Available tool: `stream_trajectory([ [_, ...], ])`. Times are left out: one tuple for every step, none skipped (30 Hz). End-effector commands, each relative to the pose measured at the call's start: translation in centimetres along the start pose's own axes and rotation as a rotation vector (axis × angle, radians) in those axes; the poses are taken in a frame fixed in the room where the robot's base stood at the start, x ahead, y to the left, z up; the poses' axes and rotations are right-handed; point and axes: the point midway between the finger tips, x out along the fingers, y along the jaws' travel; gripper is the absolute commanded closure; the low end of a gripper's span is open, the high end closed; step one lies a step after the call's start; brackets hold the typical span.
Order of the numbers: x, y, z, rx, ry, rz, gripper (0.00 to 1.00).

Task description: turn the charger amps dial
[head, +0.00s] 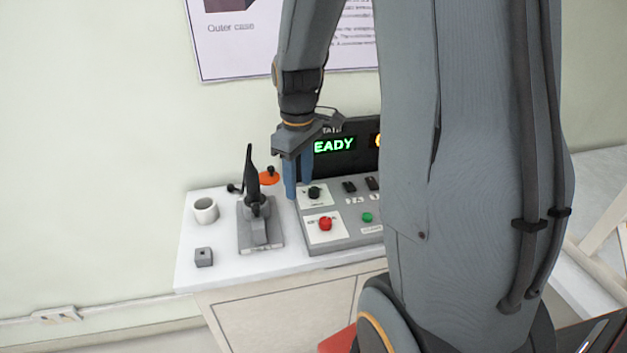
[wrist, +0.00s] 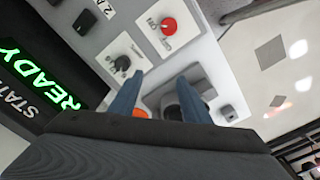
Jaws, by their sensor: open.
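A black dial (head: 314,192) sits on a white plate on the grey sloped control panel (head: 345,233); its label is too small to read. I take it for the charger amps dial. The dial also shows in the wrist view (wrist: 122,63), left of the fingers. My gripper (head: 298,188) points down with its two blue fingers apart and empty. In the head view the fingers are just left of and behind the dial, near the panel's left edge. In the wrist view the gripper (wrist: 160,84) has its left fingertip near the dial's plate, but whether they touch I cannot tell.
A lit READY display (head: 335,145) stands behind.

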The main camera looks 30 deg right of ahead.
Motion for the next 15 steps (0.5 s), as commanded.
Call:
stream_trajectory([
  [-0.2, 2.0, -0.3, -0.053, -0.007, -0.007, 0.57],
  [-0.3, 3.1, -0.4, -0.090, -0.011, -0.012, 0.57],
  [-0.3, 4.3, -0.5, -0.138, -0.014, -0.017, 0.57],
  [-0.4, 5.1, -0.6, -0.170, -0.017, -0.021, 0.57],
  [-0.3, 5.8, -0.6, -0.198, -0.019, -0.025, 0.57],
  [-0.4, 6.6, -0.7, -0.232, -0.021, -0.028, 0.57],
  [-0.4, 7.1, -0.7, -0.253, -0.022, -0.032, 0.57],
  [-0.4, 7.5, -0.7, -0.270, -0.023, -0.034, 0.57],
  [-0.4, 7.9, -0.8, -0.289, -0.023, -0.036, 0.57],
  [-0.3, 8.2, -0.8, -0.300, -0.024, -0.037, 0.57],
  [-0.1, 8.3, -0.8, -0.307, -0.024, -0.038, 0.57],
  [0.1, 8.3, -0.8, -0.314, -0.025, -0.040, 0.57],
  [0.4, 8.3, -0.8, -0.317, -0.026, -0.041, 0.57],
  [0.7, 8.3, -0.7, -0.318, -0.026, -0.042, 0.57],
  [1.2, 8.3, -0.7, -0.318, -0.026, -0.042, 0.57],
])
